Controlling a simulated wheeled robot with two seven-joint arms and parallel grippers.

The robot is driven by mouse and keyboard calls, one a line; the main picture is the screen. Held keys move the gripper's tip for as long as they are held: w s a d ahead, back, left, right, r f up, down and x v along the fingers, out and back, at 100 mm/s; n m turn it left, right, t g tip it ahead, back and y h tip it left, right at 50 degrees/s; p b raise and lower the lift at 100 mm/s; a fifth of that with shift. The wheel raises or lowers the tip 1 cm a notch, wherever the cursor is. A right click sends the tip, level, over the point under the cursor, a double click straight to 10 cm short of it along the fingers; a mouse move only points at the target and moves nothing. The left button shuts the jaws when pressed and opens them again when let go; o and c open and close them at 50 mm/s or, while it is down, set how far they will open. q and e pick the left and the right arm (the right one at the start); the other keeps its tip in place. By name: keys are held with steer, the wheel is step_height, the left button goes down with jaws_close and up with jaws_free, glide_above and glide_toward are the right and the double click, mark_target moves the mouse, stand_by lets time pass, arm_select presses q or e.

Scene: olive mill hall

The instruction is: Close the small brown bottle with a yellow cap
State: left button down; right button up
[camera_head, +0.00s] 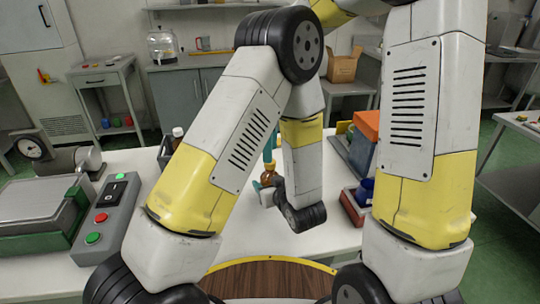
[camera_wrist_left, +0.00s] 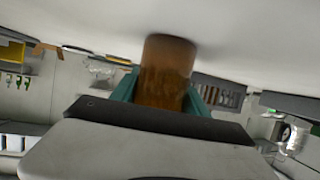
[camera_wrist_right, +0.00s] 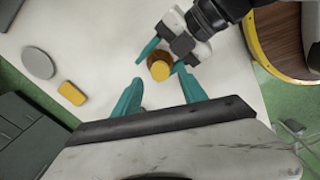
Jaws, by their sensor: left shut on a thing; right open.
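The small brown bottle (camera_head: 268,179) stands on the white table, partly hidden by my arms in the head view. My left gripper (camera_wrist_right: 165,60) is shut on it from the side, with its teal fingers around the body. In the left wrist view the brown body (camera_wrist_left: 166,75) fills the space between the fingers. From above, the yellow cap (camera_wrist_right: 160,70) shows over the bottle's top; I cannot tell how tightly it sits. My right gripper (camera_wrist_right: 160,92) is open and empty, pointing down above the table close to the bottle. Its teal fingers also show in the head view (camera_head: 270,150).
A control box (camera_head: 105,215) with red and green buttons and a scale stand at the left. Another dark bottle (camera_head: 177,135) stands behind my arm. An orange-topped box (camera_head: 367,125) is at the right. A yellow block (camera_wrist_right: 72,93) and a grey disc (camera_wrist_right: 38,62) lie on the table.

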steer(key=shift+r, duration=0.35)
steer(key=shift+c, duration=0.3)
steer(key=n, duration=0.1)
steer(key=r+n, duration=0.1)
steer(key=n, duration=0.1)
step_height(320, 180, up, 2)
steer(key=n, duration=0.6)
steer(key=shift+r, duration=0.25)
steer(key=shift+f, duration=4)
